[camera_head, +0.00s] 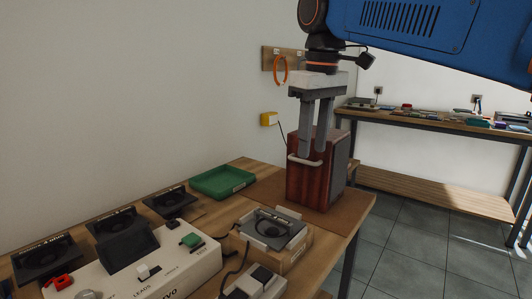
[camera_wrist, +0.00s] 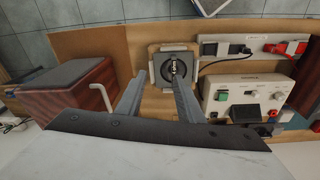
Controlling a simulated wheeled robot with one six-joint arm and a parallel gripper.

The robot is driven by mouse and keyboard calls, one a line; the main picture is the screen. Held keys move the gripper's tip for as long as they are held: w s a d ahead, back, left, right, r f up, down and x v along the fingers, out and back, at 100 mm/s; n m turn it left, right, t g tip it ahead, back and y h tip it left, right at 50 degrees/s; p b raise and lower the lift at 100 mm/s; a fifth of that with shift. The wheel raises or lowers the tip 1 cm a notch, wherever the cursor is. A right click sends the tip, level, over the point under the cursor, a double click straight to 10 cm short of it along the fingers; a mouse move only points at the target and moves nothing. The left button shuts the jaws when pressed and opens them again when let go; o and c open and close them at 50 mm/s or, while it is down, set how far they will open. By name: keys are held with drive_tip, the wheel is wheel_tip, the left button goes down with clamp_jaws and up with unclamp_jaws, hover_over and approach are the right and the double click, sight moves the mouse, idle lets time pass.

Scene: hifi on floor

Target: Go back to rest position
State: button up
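My gripper (camera_head: 313,154) points down from the blue arm at upper right in the head view. Its two grey fingers stand apart with nothing between them. In the wrist view the open fingers (camera_wrist: 157,88) also show a gap. The fingers overlap the wooden speaker box (camera_head: 304,178) in the head view. In the wrist view the box (camera_wrist: 62,103) lies left of the fingers, with its pale handle (camera_wrist: 103,97) outside them. I cannot tell how close the fingers are to the box.
The wooden bench (camera_head: 232,217) holds a green tray (camera_head: 222,181), a device with a round black part (camera_head: 272,229), a white control box (camera_head: 150,268) and several black stands. An orange ring (camera_head: 280,71) hangs on the wall. A second bench (camera_head: 430,119) stands behind, with tiled floor (camera_head: 405,240) in front.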

drive_tip(key=s+d+f+m+t, duration=0.1)
drive_tip(key=s+d+f+m, duration=0.1)
drive_tip(key=s+d+f, duration=0.4)
drive_tip(key=s+d+f+m+t, duration=0.1)
drive_tip(key=s+d+f+m, duration=0.2)
drive_tip(key=f, duration=1.1)
drive_tip(key=s+d+f+m+t, duration=0.1)
drive_tip(key=s+d+f+m, duration=0.2)
drive_tip(key=s+d+f, duration=0.6)
wheel_tip(320, 180, down, 2)
drive_tip(key=shift+d+f+t, duration=0.1)
drive_tip(key=shift+d+t, duration=0.2)
drive_tip(key=shift+t, duration=0.1)
drive_tip(key=shift+s+a, duration=0.1)
